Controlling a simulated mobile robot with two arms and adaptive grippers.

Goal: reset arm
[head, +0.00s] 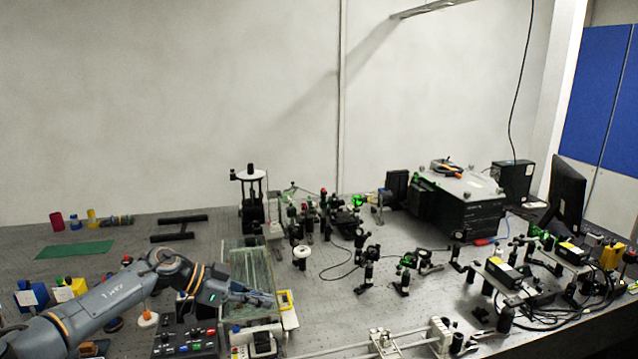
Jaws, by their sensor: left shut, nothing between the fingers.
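My left arm (98,308) comes in from the lower left and reaches over the near left part of the optical bench. My left gripper (262,298) points right, with its fingers together and nothing between them. It is in front of a glass-topped panel (247,262); I cannot tell whether it touches anything there. My right gripper is not in view.
A control box with coloured knobs (187,341) sits below the left arm. Optics posts crowd the middle and right of the bench. A large black box (455,205) and a monitor (567,190) stand at the back right. A green mat (75,250) lies at the left.

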